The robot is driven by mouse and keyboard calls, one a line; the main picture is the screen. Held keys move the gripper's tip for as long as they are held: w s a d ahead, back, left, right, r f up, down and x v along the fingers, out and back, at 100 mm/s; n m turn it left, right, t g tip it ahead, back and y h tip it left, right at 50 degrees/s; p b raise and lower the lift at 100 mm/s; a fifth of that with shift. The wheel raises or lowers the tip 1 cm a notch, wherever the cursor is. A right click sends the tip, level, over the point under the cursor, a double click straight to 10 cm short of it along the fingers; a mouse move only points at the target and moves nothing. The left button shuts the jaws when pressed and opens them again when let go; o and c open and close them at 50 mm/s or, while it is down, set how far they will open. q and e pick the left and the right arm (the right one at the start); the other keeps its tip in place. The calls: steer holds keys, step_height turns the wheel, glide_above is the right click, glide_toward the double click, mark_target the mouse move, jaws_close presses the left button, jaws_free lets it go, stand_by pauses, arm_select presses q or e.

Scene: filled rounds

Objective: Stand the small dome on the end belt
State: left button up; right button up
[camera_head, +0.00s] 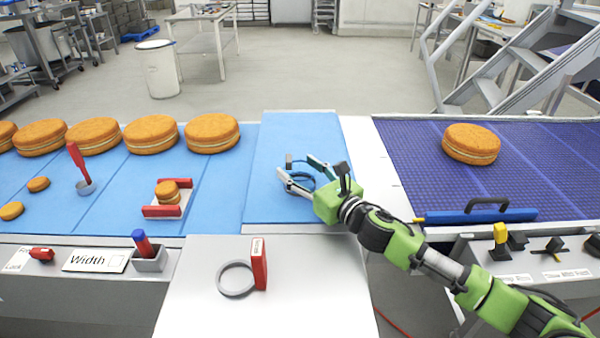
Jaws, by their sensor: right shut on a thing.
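My right gripper (297,178) reaches in from the lower right over the light-blue middle belt (270,140). Its fingers are shut on a small, dark blue rounded thing, mostly hidden by the fingers; I cannot tell for certain that it is the small dome. A small dark grey block (289,160) shows at the fingertips. The end belt, a dark purple-blue mesh (400,150), lies to the right of the gripper, with one round filled cake (471,143) on it. My left gripper is not in view.
Several cakes (211,133) line the left belt (120,190). A blue-handled bar (480,215) crosses the end belt's front.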

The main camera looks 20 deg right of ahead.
steer(key=shift+f, duration=0.3)
steer(key=shift+f, duration=0.1)
steer(key=shift+f, duration=0.15)
steer(key=o, duration=1)
steer(key=shift+r, duration=0.2)
steer(key=b+v, duration=0.2)
steer(key=v, duration=0.8)
steer(key=shift+f, duration=0.1)
steer(key=shift+b+v, duration=0.45)
steer(key=shift+v, duration=0.55)
